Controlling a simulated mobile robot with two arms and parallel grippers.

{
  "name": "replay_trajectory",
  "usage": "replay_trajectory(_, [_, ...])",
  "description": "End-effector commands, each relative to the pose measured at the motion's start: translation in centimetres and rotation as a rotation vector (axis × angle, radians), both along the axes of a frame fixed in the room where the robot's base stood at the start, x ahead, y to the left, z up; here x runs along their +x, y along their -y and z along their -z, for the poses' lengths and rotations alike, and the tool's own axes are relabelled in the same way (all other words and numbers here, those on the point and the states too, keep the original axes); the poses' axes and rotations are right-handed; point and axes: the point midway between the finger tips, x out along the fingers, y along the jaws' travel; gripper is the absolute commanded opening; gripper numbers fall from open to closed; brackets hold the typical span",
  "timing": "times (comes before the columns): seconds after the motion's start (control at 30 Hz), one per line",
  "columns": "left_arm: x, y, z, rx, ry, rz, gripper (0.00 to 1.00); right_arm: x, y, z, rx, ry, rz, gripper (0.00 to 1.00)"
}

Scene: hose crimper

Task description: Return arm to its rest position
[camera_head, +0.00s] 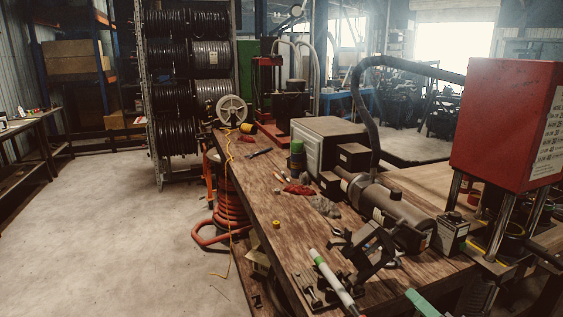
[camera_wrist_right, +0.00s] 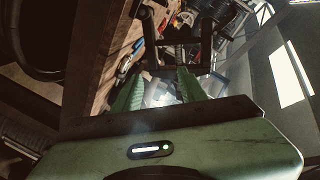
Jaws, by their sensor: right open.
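My right gripper (camera_head: 424,302) shows only as a green tip at the bottom edge of the head view, over the front of the wooden bench (camera_head: 268,216). In the right wrist view its two green fingers (camera_wrist_right: 161,84) are spread apart, and I see nothing held between them. A black metal frame (camera_head: 369,252) stands on the bench beyond the gripper. A dark frame also shows past the fingertips in the wrist view. The rest of my right arm is out of the head view. My left gripper is not in view.
A red press head (camera_head: 506,122) on metal posts stands at the right. A grey cylindrical machine (camera_head: 390,209) and a white-and-green tube (camera_head: 334,281) are on the bench. An orange hose coil (camera_head: 229,204) stands on the floor beside it. Open floor (camera_head: 120,225) lies at the left.

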Motion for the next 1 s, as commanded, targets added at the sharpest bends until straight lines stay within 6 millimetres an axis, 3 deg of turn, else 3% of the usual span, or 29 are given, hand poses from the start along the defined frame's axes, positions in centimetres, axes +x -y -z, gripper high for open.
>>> replay_trajectory(0.27, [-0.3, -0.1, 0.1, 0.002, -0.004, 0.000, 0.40, -0.6, 2.6, 10.4, -0.123, -0.140, 0.074, 0.42])
replay_trajectory(0.37, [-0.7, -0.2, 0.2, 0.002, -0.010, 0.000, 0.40, -1.9, 3.6, 16.1, -0.197, -0.222, 0.096, 0.42])
replay_trajectory(0.47, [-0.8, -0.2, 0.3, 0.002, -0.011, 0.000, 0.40, -4.2, 4.3, 23.1, -0.293, -0.329, 0.103, 0.42])
replay_trajectory(0.57, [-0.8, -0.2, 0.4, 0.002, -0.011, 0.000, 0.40, -7.6, 4.3, 30.1, -0.393, -0.441, 0.087, 0.42])
replay_trajectory(0.7, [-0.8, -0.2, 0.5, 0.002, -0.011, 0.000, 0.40, -13.7, 3.5, 38.9, -0.533, -0.596, 0.024, 0.42])
replay_trajectory(0.87, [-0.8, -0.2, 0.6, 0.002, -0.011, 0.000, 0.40, -22.3, 1.4, 47.5, -0.682, -0.762, -0.103, 0.42])
replay_trajectory(1.0, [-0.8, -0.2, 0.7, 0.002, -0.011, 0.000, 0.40, -30.9, -1.3, 53.4, -0.799, -0.890, -0.259, 0.42])
